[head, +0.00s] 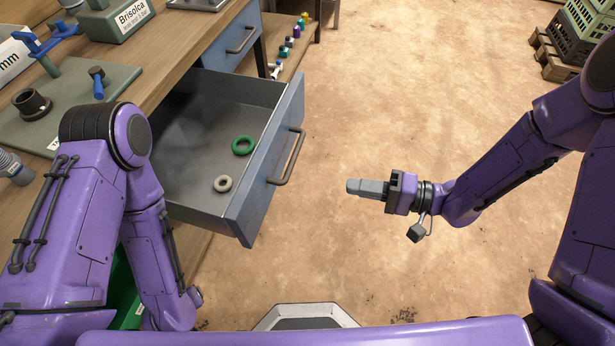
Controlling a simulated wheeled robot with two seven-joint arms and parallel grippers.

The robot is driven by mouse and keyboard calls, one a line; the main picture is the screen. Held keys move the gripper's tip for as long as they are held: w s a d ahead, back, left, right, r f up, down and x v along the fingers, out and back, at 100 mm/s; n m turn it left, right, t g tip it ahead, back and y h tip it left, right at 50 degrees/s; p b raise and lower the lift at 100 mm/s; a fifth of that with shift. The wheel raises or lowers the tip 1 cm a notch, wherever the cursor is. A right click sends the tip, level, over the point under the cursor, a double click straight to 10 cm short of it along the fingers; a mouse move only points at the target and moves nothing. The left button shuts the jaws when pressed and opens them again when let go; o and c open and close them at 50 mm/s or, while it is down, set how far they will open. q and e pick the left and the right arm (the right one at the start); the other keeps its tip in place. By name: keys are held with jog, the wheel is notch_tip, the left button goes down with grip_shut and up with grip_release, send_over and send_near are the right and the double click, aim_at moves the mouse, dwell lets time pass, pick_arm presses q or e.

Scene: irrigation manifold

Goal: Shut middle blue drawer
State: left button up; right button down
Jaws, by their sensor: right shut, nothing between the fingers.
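The blue drawer (255,180) stands pulled out from the wooden bench, its grey tray showing. A green ring (242,146) and a smaller beige ring (222,184) lie inside it. Its bar handle (289,156) is on the front, facing right. My right gripper (352,187) is shut and empty, to the right of the drawer front and apart from it, pointing left. My left arm reaches down in front of the bench, at the near side of the drawer; its gripper is hidden or out of view.
Another blue drawer (232,47) farther along the bench is shut. The bench top (165,75) holds a grey-green mat (60,130) with fittings and a Brisolca box (118,18). Crates on a pallet (555,62) stand far right. The sandy floor right of the drawer is clear.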

send_near(290, 173)
jog(key=f+x, duration=0.1)
jog(key=x, duration=0.4)
jog(key=shift+w+a, duration=0.4)
jog(key=shift+a, duration=0.15)
